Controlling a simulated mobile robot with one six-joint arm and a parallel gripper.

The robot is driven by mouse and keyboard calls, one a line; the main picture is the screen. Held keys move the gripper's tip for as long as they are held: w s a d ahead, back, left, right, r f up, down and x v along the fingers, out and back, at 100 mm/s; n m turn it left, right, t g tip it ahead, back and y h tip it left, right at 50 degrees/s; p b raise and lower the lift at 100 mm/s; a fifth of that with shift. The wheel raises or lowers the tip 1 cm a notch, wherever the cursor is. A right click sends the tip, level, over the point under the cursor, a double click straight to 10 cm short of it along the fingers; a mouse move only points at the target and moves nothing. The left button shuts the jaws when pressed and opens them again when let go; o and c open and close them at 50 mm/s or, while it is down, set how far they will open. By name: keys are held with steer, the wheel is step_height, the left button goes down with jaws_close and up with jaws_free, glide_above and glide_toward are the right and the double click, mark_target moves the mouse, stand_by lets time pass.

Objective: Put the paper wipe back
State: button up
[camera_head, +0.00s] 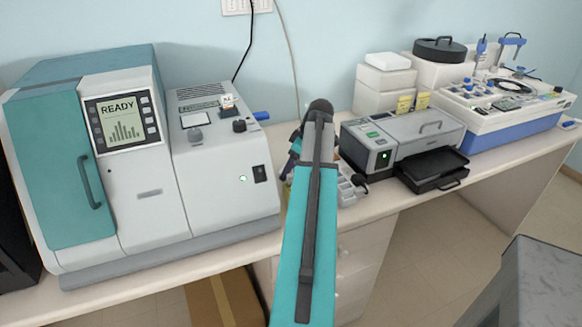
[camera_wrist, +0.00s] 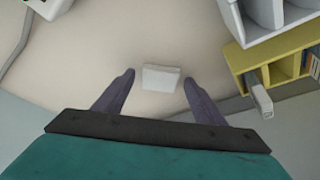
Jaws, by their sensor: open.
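A small white folded piece, which looks like the paper wipe (camera_wrist: 162,83), lies on the pale bench top in the wrist view. My gripper (camera_wrist: 158,76) is open, with one dark purple finger on each side of the white piece. A gap shows between each finger and the piece, and I cannot tell how high the fingers are above it. In the head view my teal arm hides the white piece and most of the gripper.
A yellow compartmented rack (camera_wrist: 240,60) with a pale item (camera_wrist: 261,98) stands at the right in the wrist view. In the head view, a large teal and white machine (camera_head: 222,160) stands left of my arm, and a grey device (camera_head: 415,135) stands right.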

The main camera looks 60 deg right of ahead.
steer(key=b+v, duration=0.1)
steer(key=v, duration=1.1)
steer(key=shift+b, duration=0.4)
stand_by(0.5)
